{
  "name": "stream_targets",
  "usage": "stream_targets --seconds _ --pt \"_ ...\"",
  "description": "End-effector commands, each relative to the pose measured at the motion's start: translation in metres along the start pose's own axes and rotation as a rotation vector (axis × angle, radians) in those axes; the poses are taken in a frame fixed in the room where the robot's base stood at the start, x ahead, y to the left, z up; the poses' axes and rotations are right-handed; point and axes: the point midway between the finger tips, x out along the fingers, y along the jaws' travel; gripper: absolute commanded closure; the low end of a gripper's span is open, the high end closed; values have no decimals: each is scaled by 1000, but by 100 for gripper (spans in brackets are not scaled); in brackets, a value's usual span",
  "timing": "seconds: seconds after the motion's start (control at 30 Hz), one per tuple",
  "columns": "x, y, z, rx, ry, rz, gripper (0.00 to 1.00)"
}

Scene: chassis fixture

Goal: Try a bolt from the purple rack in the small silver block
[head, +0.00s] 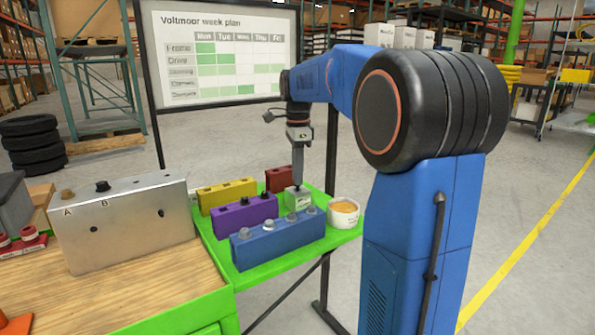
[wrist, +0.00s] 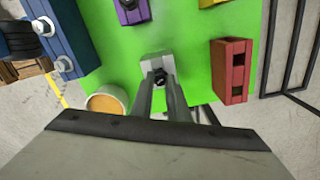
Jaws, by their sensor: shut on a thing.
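The small silver block (head: 298,204) stands on the green table top behind the blue rack; the wrist view shows it (wrist: 153,59) at the fingertips. My gripper (head: 297,184) points down right over the block. In the wrist view my gripper (wrist: 159,80) is shut on a dark bolt (wrist: 159,76), which lines up with the block's top. How deep the bolt sits in the block is hidden. The purple rack (head: 246,219) stands left of the block, with a dark bolt head on top; part of the rack (wrist: 134,15) shows at the wrist view's top edge.
Near the block stand a blue rack (head: 278,245) with grey bolts, a red rack (head: 279,179), a yellow rack (head: 227,194) and a white cup (head: 343,219). A large silver chassis (head: 125,232) with A and B marks stands left on the wooden bench.

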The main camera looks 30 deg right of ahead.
Motion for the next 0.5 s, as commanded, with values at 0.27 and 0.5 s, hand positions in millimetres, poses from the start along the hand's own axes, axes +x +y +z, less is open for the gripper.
stream_targets --seconds 0.27,0.5 --pt "9 0 0 0 0 1 100" --pt "15 0 0 0 0 0 100"
